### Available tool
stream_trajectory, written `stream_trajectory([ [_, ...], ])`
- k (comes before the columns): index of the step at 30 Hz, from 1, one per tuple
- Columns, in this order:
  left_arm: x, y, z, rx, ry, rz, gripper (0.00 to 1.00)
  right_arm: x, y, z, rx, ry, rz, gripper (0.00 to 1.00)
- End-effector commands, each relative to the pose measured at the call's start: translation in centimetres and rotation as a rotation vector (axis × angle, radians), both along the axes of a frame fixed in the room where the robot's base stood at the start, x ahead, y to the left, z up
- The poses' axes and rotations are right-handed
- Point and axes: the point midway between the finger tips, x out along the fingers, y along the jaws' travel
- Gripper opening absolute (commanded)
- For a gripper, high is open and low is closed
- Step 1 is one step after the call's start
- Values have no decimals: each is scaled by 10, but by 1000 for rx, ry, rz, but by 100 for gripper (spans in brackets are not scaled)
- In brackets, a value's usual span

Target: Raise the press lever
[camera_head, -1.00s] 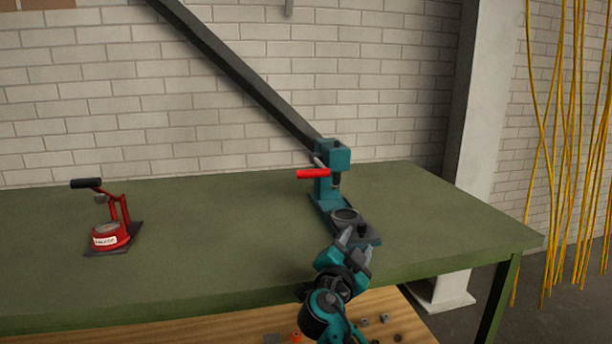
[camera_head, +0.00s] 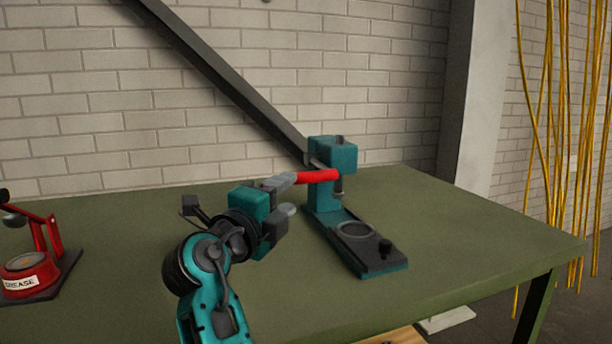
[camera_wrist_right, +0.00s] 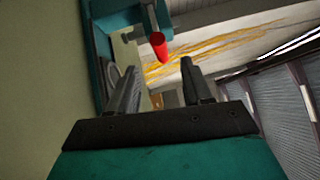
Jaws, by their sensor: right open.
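The teal press (camera_head: 331,200) stands on the green table, with a round cup and a black knob on its base. Its lever has a red handle (camera_head: 317,176) that points left from the press head, about level. My right gripper (camera_head: 287,194) is open at the left end of the red handle. One finger overlaps the handle's tip in the head view; I cannot tell whether they touch. In the right wrist view, the red handle (camera_wrist_right: 158,46) appears end-on, ahead of and between the two open fingers (camera_wrist_right: 160,82). My left gripper is not in view.
A red grease tool (camera_head: 32,262) on a dark plate sits at the table's left. The green table (camera_head: 470,250) is clear right of the press. A dark slanted beam (camera_head: 215,75) runs along the brick wall behind. Yellow strands (camera_head: 570,130) hang at the far right.

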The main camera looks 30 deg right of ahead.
Motion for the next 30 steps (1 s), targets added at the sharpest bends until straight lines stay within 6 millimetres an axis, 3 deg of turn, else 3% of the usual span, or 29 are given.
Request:
stream_trajectory([
  [15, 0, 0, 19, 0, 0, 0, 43, 51, -84, 9, -3, 3, 1, 50],
  [21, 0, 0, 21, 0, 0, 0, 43, 60, -98, 9, -3, 2, 2, 50],
  [30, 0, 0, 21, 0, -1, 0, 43, 61, -100, 8, -2, 3, 2, 50],
])
